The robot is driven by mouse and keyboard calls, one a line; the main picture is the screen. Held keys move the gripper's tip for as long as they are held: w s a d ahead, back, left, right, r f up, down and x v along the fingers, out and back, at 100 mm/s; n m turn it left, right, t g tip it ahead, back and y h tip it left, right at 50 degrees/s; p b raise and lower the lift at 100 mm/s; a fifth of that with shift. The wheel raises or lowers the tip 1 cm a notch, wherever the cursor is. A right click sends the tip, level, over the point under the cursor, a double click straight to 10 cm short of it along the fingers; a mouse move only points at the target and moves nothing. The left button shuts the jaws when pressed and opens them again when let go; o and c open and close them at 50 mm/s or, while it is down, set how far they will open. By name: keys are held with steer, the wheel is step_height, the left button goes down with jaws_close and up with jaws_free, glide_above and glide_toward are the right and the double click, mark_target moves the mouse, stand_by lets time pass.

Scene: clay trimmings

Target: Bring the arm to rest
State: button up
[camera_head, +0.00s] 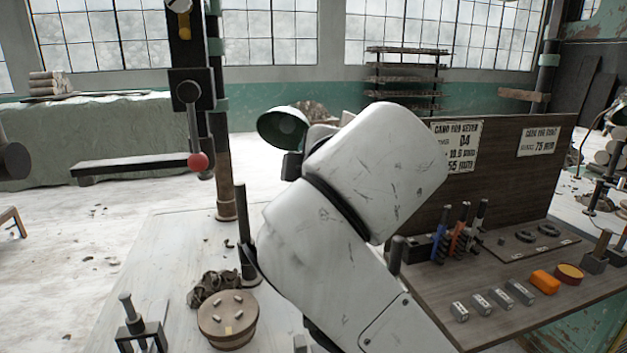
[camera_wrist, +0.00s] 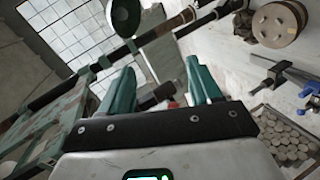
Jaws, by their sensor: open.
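My arm's white, scuffed links fill the middle of the head view, folded up over the workbench, and they hide part of the bench and the board behind. My gripper is hidden in the head view. In the wrist view my gripper (camera_wrist: 162,92) shows two green fingers standing well apart, open, with nothing between them. Past the fingers there are a dark post, a window and the room, tilted in the picture. The fingers touch nothing that I can see.
A dark post with a red-knobbed lever (camera_head: 197,161) stands behind. The right bench holds grey blocks (camera_head: 481,303), an orange block (camera_head: 545,281) and upright tools (camera_head: 459,235). A green lamp (camera_head: 283,127) hangs behind my arm.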

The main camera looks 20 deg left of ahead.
steer(key=shift+w+d+f+m, duration=0.1)
steer(key=shift+d+f+m, duration=0.25)
steer(key=shift+f, duration=0.25)
steer(key=s+d+f+m+g+h, duration=0.1)
steer(key=s+d+f+m+g, duration=0.2)
steer(key=d+f, duration=0.6)
steer(key=s+d+f+m+h, duration=0.2)
steer(key=d+f+m, duration=0.35)
steer(key=f, duration=0.75)
steer(key=s+d+f+m+g+h, duration=0.1)
steer(key=s+d+f+m+g, duration=0.2)
steer(key=d+f, duration=0.65)
steer(key=s+d+f+m+g+h, duration=0.1)
steer(key=s+d+f+m, duration=0.2)
steer(key=s, duration=0.6)
steer(key=s+d+f+m+g+h, duration=0.1)
steer(key=s+d+f+m+g, duration=0.1)
steer(key=s+d+f, duration=0.6)
steer(key=s+d+f+m+g+h, duration=0.1)
steer(key=s+d+f+m, duration=0.4)
steer(key=s, duration=0.6)
step_height(320, 180, down, 2)
steer(key=shift+d+g+h, duration=0.3)
steer(key=shift+d+g, duration=0.05)
steer(key=shift+g, duration=0.05)
steer(key=shift+w+f, duration=0.1)
